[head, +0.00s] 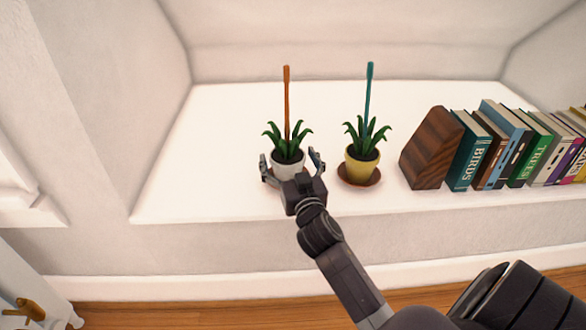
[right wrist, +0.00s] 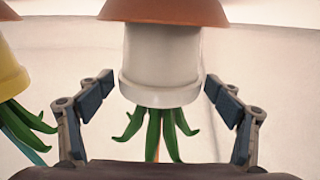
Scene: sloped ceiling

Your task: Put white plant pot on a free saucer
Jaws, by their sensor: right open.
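The white plant pot (head: 288,171) holds a green plant with an orange stick and stands upright on the white ledge. In the right wrist view, which looks upside down, the white pot (right wrist: 160,60) has a terracotta saucer (right wrist: 163,10) against its base. The head view hides that saucer behind my gripper. My right gripper (head: 290,160) is open, its fingers on either side of the white pot. In the wrist view, gaps show between the fingers (right wrist: 163,105) and the pot. My left gripper is not in view. I see no empty saucer.
A yellow pot (head: 362,169) with a plant and teal stick stands on a brown saucer (head: 359,181) to the right. Farther right are a wooden bookend (head: 428,150) and a row of books (head: 500,145). The ledge (head: 205,150) is clear to the left.

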